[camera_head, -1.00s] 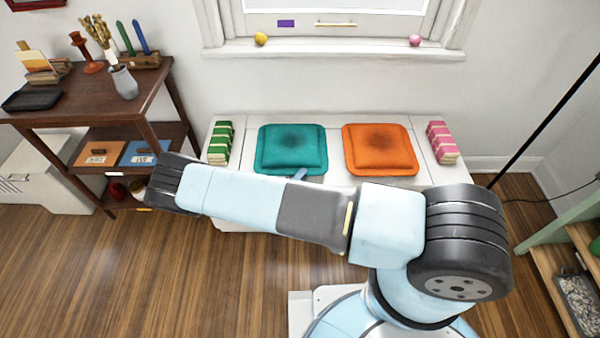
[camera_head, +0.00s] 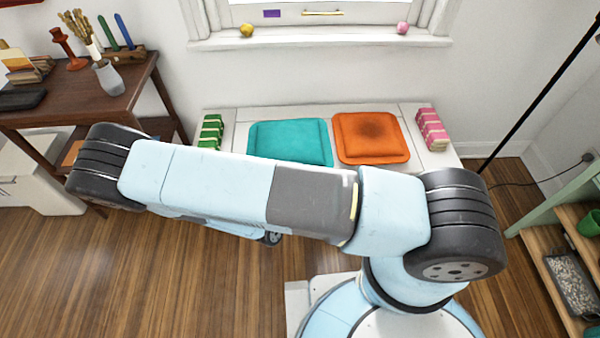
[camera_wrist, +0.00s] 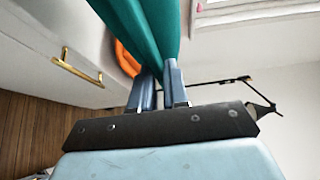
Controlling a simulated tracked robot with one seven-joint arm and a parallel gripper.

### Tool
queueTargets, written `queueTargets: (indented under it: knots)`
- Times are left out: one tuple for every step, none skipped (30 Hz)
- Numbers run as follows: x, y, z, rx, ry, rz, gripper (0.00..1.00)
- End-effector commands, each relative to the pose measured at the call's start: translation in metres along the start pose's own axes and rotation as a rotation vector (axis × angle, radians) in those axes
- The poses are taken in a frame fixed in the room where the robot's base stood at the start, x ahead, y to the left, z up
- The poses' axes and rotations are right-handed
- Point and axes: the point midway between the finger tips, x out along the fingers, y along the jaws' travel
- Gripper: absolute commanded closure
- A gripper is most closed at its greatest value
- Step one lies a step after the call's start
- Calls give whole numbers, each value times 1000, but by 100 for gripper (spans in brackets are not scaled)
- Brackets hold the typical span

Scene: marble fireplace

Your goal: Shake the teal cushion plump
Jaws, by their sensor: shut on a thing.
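The teal cushion (camera_head: 290,141) shows behind my arm in the head view, over the left part of the white bench (camera_head: 240,117). Its near edge is hidden by my arm. Its top looks even in colour, without a dark patch. In the wrist view my gripper (camera_wrist: 160,82) is shut on the teal cushion (camera_wrist: 148,30), which extends away from the fingers. My gripper is hidden behind my arm in the head view. I cannot tell whether the cushion touches the bench.
An orange cushion (camera_head: 370,138) with a dark centre lies to the right. Green bundles (camera_head: 210,132) and pink bundles (camera_head: 432,130) stand at the bench ends. A dark wooden table (camera_head: 130,85) is at left, a green-framed shelf (camera_head: 560,220) at right. The window sill (camera_head: 320,40) is behind.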

Motion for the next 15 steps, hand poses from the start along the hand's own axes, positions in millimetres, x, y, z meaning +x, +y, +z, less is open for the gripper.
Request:
queueTargets:
  knots:
    - [-1,-5,-1,2,0,-1,100]
    - [-2,-8,-2,2,0,-1,100]
    - [-2,-11,-2,3,0,-1,100]
    - [-3,-14,-2,3,1,-1,100]
    - [-3,-18,-3,2,1,-1,100]
    - [-3,-22,-3,3,1,-1,100]
    - [-3,-24,-3,2,1,-1,100]
    - [-3,-27,-3,2,1,-1,100]
    - [-3,-31,-2,2,0,-1,100]
    - [-3,-34,-2,2,0,-1,100]
    - [-3,-37,-2,2,0,-1,100]
    - [-2,-41,-3,2,0,-1,100]
    - [-2,-43,-3,1,0,-1,100]
    - [-2,-46,-2,2,0,-1,100]
    - [-3,-50,-2,3,0,-1,100]
